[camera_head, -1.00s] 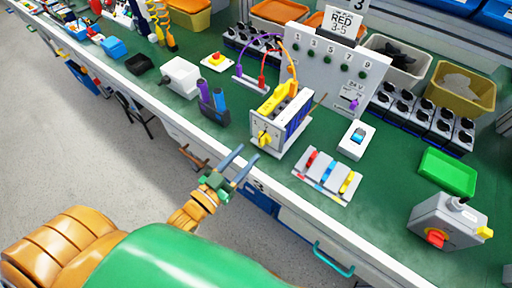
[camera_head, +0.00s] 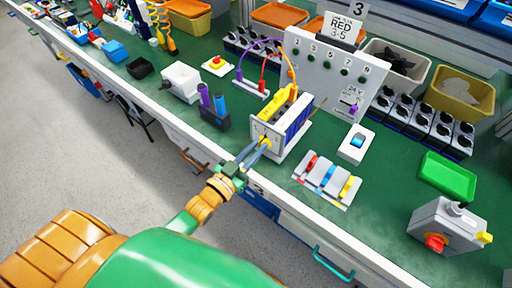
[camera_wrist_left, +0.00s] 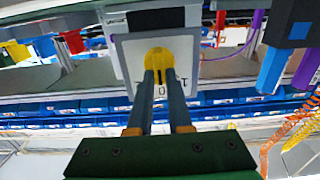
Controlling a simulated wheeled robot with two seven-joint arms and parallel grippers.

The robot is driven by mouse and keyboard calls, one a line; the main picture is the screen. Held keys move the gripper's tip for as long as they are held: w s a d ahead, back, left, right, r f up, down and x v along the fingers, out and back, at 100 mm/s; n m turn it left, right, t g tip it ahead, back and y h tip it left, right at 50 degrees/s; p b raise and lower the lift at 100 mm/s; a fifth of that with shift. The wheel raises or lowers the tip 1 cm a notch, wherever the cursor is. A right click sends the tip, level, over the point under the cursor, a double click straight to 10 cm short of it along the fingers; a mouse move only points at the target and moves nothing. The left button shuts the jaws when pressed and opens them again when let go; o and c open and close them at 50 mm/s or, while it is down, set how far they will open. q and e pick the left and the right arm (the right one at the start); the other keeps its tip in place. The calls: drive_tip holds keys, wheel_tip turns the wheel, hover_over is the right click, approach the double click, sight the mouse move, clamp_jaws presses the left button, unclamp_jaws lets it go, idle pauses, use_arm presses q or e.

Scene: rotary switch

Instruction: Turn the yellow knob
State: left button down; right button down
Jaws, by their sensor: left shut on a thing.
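The yellow knob (camera_wrist_left: 158,62) is round with a raised grip bar, on the pale front plate (camera_wrist_left: 126,60) of a switch box. In the head view the box (camera_head: 281,130) stands near the bench's front edge, and the knob is mostly hidden behind my fingers. My left gripper (camera_head: 256,149) reaches it from the front. In the left wrist view the two fingers (camera_wrist_left: 160,80) are close together on the knob's raised bar. Dark lettering with a "0" shows below the knob, partly covered by the fingers. My right gripper is in neither view.
A rack with blue and purple handles (camera_head: 213,112) stands left of the box. A panel of coloured rocker switches (camera_head: 327,179) lies to its right. A grey box with a red knob (camera_head: 445,232) stands at the far right. Green bench surface (camera_head: 385,185) is free between them.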

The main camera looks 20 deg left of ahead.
use_arm(q)
drive_tip(key=shift+n, duration=0.3)
drive_tip(key=n, duration=0.3)
drive_tip(key=shift+a+n+p, duration=0.2)
drive_tip(key=shift+n+p, duration=0.1)
drive_tip(key=shift+p, duration=0.1)
drive_tip(key=shift+w+a+f+n, duration=0.1)
drive_tip(key=shift+n, duration=1.05)
drive_tip(key=shift+a+f+n, duration=0.1)
drive_tip(key=shift+n, duration=1.05)
drive_tip(key=c, duration=0.8)
unclamp_jaws()
drive_tip(key=shift+c, duration=0.2)
